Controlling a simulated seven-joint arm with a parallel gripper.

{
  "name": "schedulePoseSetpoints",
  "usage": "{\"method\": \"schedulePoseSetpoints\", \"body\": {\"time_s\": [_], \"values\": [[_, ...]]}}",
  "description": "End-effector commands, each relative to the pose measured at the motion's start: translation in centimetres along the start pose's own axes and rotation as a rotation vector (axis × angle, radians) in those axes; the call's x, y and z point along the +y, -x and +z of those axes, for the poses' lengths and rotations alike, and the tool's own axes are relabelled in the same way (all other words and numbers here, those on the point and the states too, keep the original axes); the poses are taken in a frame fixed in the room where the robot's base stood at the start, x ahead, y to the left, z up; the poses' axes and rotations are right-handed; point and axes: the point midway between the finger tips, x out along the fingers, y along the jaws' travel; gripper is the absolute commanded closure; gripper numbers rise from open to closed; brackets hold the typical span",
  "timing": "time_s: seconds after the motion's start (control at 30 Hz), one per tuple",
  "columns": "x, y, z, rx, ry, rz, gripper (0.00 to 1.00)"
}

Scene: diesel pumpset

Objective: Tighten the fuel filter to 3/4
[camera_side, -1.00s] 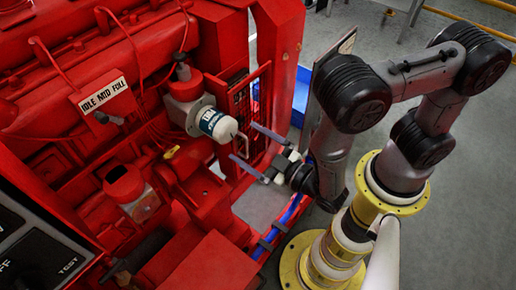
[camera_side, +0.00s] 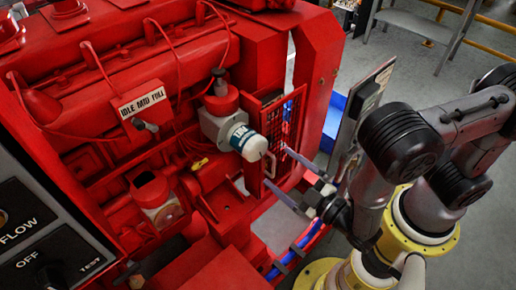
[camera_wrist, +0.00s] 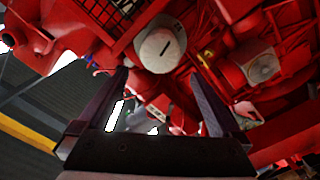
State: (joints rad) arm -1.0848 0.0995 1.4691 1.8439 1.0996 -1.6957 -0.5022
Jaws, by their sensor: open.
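The fuel filter (camera_side: 248,141) is a white canister with a dark blue label band, mounted on its red and grey housing on the engine's side. A small light handle or tab shows at its outer end. My gripper (camera_side: 278,173) is open and empty, its two long fingers pointing toward the filter from the right, apart from it. In the wrist view the filter's round white end face (camera_wrist: 160,48), with a short dark slot mark, sits ahead of and above the gap between my fingertips (camera_wrist: 158,78). The filter's level mark cannot be read.
The red engine block fills the left and middle. The IDLE MID FULL lever plate (camera_side: 141,102) is to the left. A control panel (camera_side: 40,245) is at lower left. Blue hoses (camera_side: 302,241) run below my gripper.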

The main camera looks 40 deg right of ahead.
Motion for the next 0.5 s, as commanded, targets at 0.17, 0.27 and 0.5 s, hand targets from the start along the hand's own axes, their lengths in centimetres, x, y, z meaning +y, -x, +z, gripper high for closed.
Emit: {"method": "schedulePoseSetpoints", "body": {"time_s": [0.17, 0.27, 0.5], "values": [[0.0, -0.4, 0.0, -0.001, 0.114, 0.003, 0.00], [-0.1, -0.9, 0.0, -0.002, 0.118, 0.003, 0.00], [0.1, -3.5, 0.1, -0.004, 0.115, 0.006, 0.00]]}}
